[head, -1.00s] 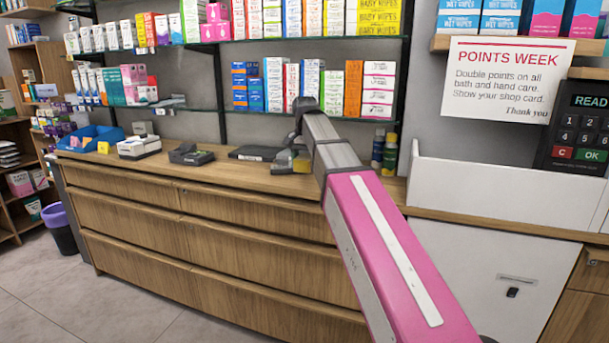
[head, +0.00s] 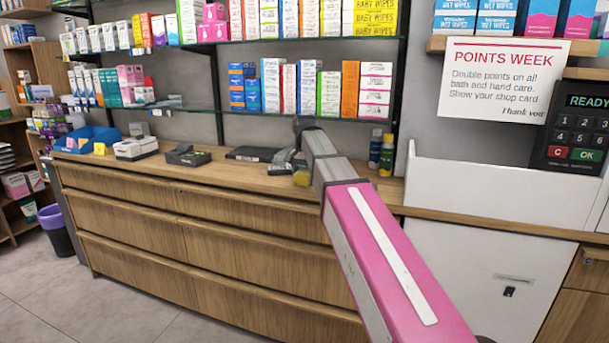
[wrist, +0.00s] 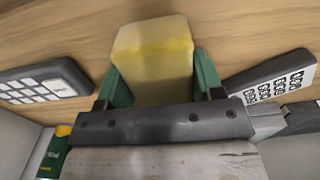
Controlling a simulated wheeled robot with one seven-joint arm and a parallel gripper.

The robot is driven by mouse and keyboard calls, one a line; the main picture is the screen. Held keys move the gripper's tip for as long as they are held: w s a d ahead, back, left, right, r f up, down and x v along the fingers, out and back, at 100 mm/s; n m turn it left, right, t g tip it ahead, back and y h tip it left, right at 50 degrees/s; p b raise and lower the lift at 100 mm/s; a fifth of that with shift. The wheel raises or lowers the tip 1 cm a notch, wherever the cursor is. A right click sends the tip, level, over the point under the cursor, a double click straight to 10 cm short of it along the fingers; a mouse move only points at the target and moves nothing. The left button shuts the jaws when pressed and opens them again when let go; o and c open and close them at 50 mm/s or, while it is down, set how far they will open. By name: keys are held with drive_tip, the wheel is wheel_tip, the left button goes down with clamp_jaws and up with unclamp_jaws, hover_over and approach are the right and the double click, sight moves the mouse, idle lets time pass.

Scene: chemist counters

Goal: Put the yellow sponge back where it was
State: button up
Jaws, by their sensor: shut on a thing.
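The yellow sponge (wrist: 152,55) is a pale yellow block between the two green fingers of my gripper (wrist: 160,80) in the wrist view. The gripper is shut on it, and the wooden counter top shows behind it. In the head view my gripper (head: 290,166) is over the back counter (head: 225,175), partly hidden by my own arm. A little of the yellow sponge (head: 301,177) shows there beside the arm. Whether the sponge touches the counter cannot be told.
A dark keypad device (wrist: 42,82) and another keypad device (wrist: 272,82) flank the gripper. Two bottles (head: 386,155) stand right of the arm. A flat dark device (head: 252,154), a card terminal (head: 187,155), a white box (head: 135,148) and a blue bin (head: 85,140) line the counter leftward.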

sight(304, 171)
drive_tip(key=o, duration=0.8)
drive_tip(key=shift+o, duration=0.2)
wheel_tip(304, 171, up, 12)
drive_tip(key=shift+s, duration=0.15)
